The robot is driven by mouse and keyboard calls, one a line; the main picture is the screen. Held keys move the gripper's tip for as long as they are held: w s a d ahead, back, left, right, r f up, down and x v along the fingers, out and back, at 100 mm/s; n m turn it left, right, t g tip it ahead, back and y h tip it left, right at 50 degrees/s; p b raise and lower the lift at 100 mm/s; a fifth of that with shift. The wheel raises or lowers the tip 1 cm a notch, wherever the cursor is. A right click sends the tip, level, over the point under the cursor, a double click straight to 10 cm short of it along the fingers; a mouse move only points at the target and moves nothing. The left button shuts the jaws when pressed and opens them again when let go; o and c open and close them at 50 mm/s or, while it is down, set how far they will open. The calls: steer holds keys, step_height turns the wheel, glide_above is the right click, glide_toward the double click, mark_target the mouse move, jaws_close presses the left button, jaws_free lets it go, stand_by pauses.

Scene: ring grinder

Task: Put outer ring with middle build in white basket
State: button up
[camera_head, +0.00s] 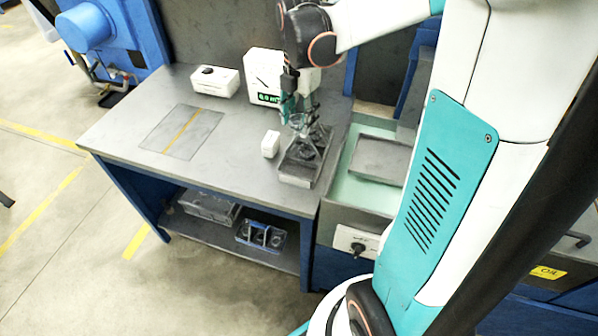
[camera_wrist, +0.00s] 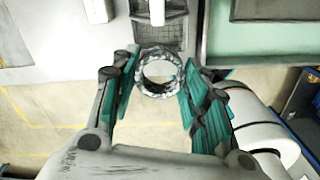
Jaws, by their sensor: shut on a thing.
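My gripper (camera_head: 299,112) is over the right part of the grey workbench, above a metal tray (camera_head: 297,179). In the wrist view, my gripper (camera_wrist: 159,76) is shut on a silvery ring (camera_wrist: 142,78), with a teal finger on each side.
A white device with a green display (camera_head: 268,98) stands at the bench's back. A small white block (camera_head: 270,144) is left of the tray. A flat plate with a yellow stripe (camera_head: 160,138) lies on the left. A pale green machine bed (camera_head: 368,190) adjoins on the right.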

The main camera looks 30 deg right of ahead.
mark_target(299, 175)
step_height(299, 175, down, 20)
steer(key=b, duration=0.6)
steer(key=shift+r, duration=0.2)
steer(key=shift+f, duration=0.1)
steer(key=o, duration=0.8)
steer(key=shift+f, duration=0.1)
steer(key=shift+o, duration=0.7)
steer(key=shift+r, duration=0.2)
step_height(299, 175, up, 12)
steer(key=p, duration=0.3)
steer(key=shift+p, duration=0.4)
